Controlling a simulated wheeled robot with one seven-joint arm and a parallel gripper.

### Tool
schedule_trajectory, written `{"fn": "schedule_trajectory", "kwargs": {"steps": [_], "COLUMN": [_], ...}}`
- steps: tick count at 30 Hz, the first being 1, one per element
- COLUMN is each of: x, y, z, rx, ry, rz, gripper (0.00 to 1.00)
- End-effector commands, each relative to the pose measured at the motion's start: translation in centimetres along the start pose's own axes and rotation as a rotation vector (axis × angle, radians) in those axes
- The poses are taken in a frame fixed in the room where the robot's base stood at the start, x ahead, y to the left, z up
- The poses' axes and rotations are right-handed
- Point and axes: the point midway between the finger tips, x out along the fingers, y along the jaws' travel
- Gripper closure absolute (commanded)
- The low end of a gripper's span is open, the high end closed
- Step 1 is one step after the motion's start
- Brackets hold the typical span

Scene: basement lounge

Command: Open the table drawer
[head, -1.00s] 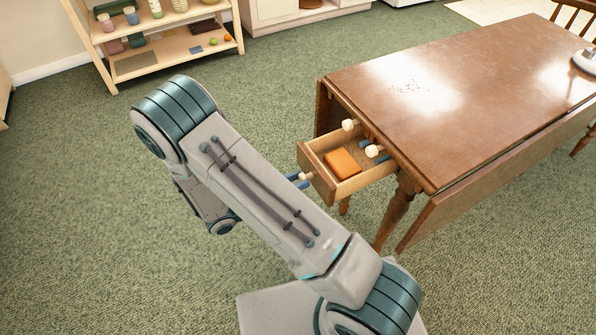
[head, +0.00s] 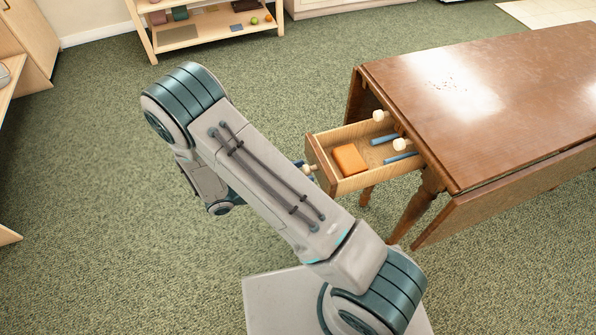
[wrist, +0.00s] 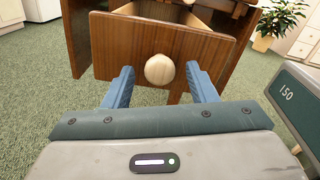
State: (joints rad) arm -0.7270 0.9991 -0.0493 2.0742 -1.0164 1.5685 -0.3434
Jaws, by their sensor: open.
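The wooden table (head: 505,95) stands at the right in the head view. Its end drawer (head: 345,183) is pulled well out, showing an orange block (head: 350,158) and blue items (head: 398,157) inside. In the wrist view the drawer front (wrist: 120,50) faces me, with its round pale knob (wrist: 160,69) in the middle. My gripper (wrist: 161,85) is open, its blue fingers on either side of the knob with gaps between. In the head view my arm hides most of the gripper near the knob (head: 308,169).
A pale shelf (head: 205,25) with small items stands at the back left. Green carpet (head: 80,180) around my arm is clear. A potted plant (wrist: 277,20) shows at right in the wrist view.

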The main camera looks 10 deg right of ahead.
Motion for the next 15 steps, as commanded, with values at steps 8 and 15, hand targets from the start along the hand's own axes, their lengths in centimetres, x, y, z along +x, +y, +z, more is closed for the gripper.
{"fn": "schedule_trajectory", "kwargs": {"steps": [8,15], "x": [0.0,-2.8], "y": [0.0,0.1], "z": [0.1,0.1], "rx": [0.001,0.001], "ry": [-0.002,-0.002], "rz": [0.000,0.004], "gripper": [0.48,0.48]}}
